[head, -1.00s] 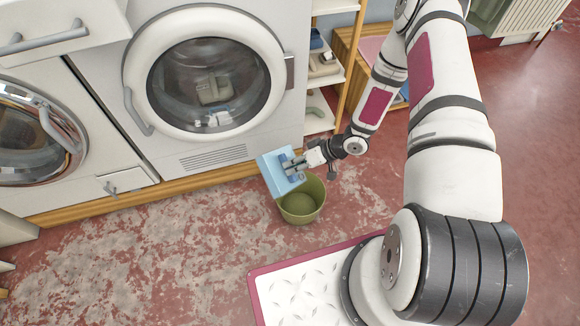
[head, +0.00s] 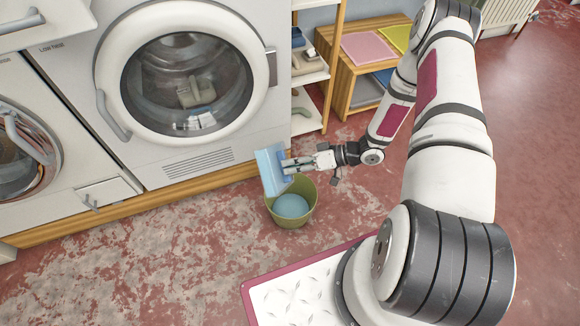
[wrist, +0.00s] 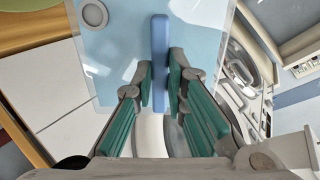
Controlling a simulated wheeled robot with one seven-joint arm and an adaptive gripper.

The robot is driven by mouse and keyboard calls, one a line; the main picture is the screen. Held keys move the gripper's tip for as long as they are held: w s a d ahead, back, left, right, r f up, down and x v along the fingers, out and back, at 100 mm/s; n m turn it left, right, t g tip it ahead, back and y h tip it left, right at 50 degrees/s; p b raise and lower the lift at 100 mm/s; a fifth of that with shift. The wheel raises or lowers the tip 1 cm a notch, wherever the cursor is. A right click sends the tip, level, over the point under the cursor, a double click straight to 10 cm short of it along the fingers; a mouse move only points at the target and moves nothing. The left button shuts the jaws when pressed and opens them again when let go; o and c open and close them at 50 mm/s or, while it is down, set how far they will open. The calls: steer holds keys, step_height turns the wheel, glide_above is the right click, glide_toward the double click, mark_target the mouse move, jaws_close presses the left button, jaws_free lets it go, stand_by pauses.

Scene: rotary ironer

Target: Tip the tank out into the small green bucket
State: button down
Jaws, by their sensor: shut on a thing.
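The tank (head: 270,172) is a pale blue, see-through box. My gripper (head: 290,166) is shut on its darker blue handle bar, which shows between the green finger pads in the wrist view (wrist: 160,85). The tank is tilted steeply over the left part of the small green bucket (head: 305,213). The bucket stands upright on the floor, with pale blue liquid in it. A round grey cap (wrist: 95,14) shows on the tank in the wrist view. I cannot tell whether any liquid is left in the tank.
A white front-loading machine (head: 190,70) with a round glass door stands behind the bucket, on a wooden plinth (head: 150,208). A shelf (head: 312,75) and a wooden cabinet (head: 345,80) with folded cloths are to the right. The worn red floor (head: 150,270) in front is clear.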

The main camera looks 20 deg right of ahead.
steer(key=shift+s+d+t+y+b, duration=0.15)
steer(key=shift+d+t+y+b, duration=0.25)
steer(key=shift+y+b, duration=0.45)
steer(key=shift+s+d+b, duration=0.15)
steer(key=shift+d+b, duration=0.2)
steer(key=shift+b, duration=0.3)
stand_by(3.8)
